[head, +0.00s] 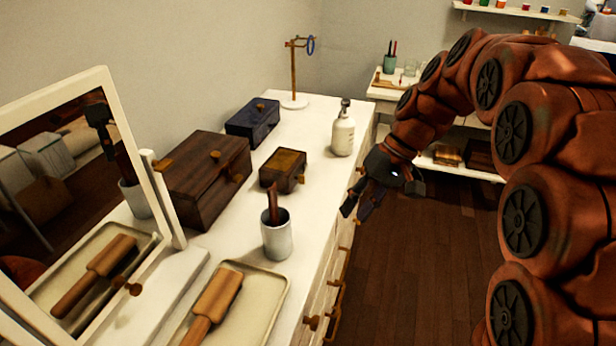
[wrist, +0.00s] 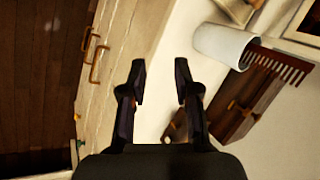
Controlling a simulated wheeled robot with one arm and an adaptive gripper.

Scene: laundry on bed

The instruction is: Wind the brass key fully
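A large dark wooden box (head: 203,185) stands on the white dresser, with brass-coloured fittings, including one on its right side (head: 238,179). A smaller brown box (head: 280,168) beside it has a small brass-coloured piece at its right end (head: 301,180). I cannot tell which piece is the winding key. My gripper (head: 364,203) is in the air right of the dresser's edge, apart from the boxes. In the wrist view my gripper (wrist: 160,72) is open and empty over the dresser edge. A dark wooden box (wrist: 245,108) shows right of the fingers, partly behind a comb.
On the dresser (head: 318,112) stand a dark blue box (head: 252,122), a white pump bottle (head: 343,136), a cup (head: 277,239) with a comb, a ring stand (head: 294,68), a tray (head: 272,284) with a brush, and a mirror (head: 60,180). Shelves (head: 470,168) stand behind. The floor (head: 420,250) is clear.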

